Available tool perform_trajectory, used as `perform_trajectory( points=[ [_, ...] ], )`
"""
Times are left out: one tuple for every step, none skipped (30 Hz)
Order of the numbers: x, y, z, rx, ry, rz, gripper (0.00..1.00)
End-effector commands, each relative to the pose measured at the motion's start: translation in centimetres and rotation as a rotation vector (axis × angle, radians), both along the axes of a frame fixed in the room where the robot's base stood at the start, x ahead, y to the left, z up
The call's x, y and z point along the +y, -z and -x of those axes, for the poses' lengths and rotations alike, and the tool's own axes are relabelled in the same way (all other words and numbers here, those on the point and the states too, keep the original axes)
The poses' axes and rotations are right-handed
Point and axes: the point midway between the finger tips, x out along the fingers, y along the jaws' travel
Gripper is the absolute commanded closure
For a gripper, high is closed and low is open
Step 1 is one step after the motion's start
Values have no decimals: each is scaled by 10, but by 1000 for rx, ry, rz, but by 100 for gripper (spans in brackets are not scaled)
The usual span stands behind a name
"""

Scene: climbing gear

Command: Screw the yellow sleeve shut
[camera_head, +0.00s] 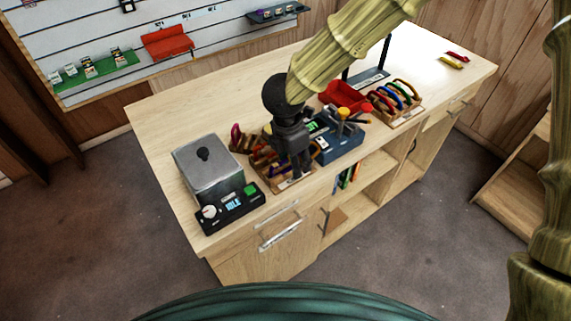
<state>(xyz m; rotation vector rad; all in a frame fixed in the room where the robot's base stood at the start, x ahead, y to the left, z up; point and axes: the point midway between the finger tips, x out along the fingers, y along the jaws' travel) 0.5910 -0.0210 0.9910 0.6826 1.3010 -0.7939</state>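No yellow sleeve can be made out for certain at this size. A wooden rack of coloured carabiners (400,97) stands on the right half of the bench, with red, blue, green and yellow-brown ones in a row. A second wooden rack (297,184) with carabiners stands nearer, left of the middle. My dark gripper (298,175) points down over this nearer rack and hides part of it. Whether it touches or holds a carabiner, and how wide its fingers are, cannot be seen. A yellow piece (451,62) lies flat near the bench's far right end beside a red piece (458,55).
A metal box with a black knob (208,172) and a control panel (231,207) stand at the bench's left end. A blue tool caddy (341,148) is close right of my gripper, with a red bin (346,96) behind. The bench (440,80) has bare room at right.

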Motion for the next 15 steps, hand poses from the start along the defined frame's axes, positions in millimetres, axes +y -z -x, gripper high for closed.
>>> perform_trajectory(
  points=[
    [0,-3,0,0,0,0,61],
    [0,-3,0,0,0,0,61],
    [0,-5,0,0,0,0,61],
    [0,-5,0,0,0,0,61],
    [0,-6,0,0,0,0,61],
    [0,-7,0,0,0,0,61],
    [0,-8,0,0,0,0,61],
    [0,-9,0,0,0,0,61],
    [0,-10,0,0,0,0,61],
    [0,-11,0,0,0,0,61],
    [0,-11,0,0,0,0,61],
    [0,-12,0,0,0,0,61],
    [0,-13,0,0,0,0,61],
    [0,-14,0,0,0,0,61],
    [0,-15,0,0,0,0,61]
  ],
)
